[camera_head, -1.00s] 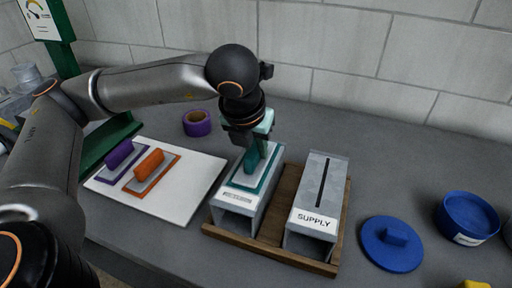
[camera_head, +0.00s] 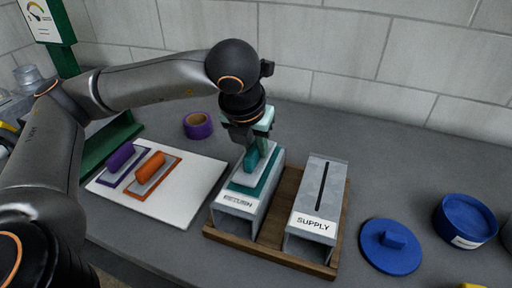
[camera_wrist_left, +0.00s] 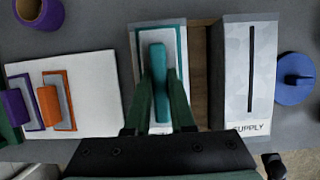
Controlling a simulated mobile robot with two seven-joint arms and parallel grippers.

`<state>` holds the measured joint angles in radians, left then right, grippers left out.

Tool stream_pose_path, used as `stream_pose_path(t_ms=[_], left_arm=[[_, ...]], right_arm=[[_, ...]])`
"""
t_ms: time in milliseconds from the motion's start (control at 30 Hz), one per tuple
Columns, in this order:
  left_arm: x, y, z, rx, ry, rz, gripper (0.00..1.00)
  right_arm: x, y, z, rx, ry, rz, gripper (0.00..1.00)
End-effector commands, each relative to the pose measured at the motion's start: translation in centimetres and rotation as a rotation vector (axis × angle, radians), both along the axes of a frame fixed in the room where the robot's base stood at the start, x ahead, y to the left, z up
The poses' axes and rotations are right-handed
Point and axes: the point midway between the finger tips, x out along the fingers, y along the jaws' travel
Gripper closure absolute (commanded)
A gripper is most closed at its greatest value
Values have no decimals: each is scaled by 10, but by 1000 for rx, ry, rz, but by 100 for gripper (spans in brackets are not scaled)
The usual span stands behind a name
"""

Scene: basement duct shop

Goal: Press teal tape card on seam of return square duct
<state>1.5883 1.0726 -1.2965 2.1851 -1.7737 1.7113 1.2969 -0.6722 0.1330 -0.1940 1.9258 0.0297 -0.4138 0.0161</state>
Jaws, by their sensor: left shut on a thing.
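My left gripper (camera_head: 250,149) is shut on the handle of the teal tape card (camera_head: 240,186). The card lies flat along the top of the return square duct (camera_head: 237,201), covering the middle of that top face. In the left wrist view the teal card (camera_wrist_left: 178,38) shows between the fingers, with its upright handle gripped and the card in line with the duct (camera_wrist_left: 134,50). The seam under it is hidden. Whether the card fully touches the duct I cannot tell. My right gripper is not in view.
The supply duct (camera_head: 328,180), with an open dark seam, stands to the right on the same wooden tray (camera_head: 276,210). A white board (camera_head: 190,193) holds a purple card (camera_head: 121,160) and an orange card (camera_head: 152,171). Purple tape (camera_head: 198,125) and a blue lid (camera_head: 391,245) lie nearby.

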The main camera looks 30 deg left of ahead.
Motion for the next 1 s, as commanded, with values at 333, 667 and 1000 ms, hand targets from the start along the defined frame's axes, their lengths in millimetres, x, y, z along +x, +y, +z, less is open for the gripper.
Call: stream_pose_path(t_ms=[333, 667, 1000], left_arm=[[2, 0, 34, -1, -9, 0, 100], [2, 0, 60, -1, -9, 0, 100], [2, 0, 65, -1, -11, 1, 100]], right_arm=[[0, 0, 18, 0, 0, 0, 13], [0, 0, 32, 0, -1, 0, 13], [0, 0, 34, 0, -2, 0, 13]])
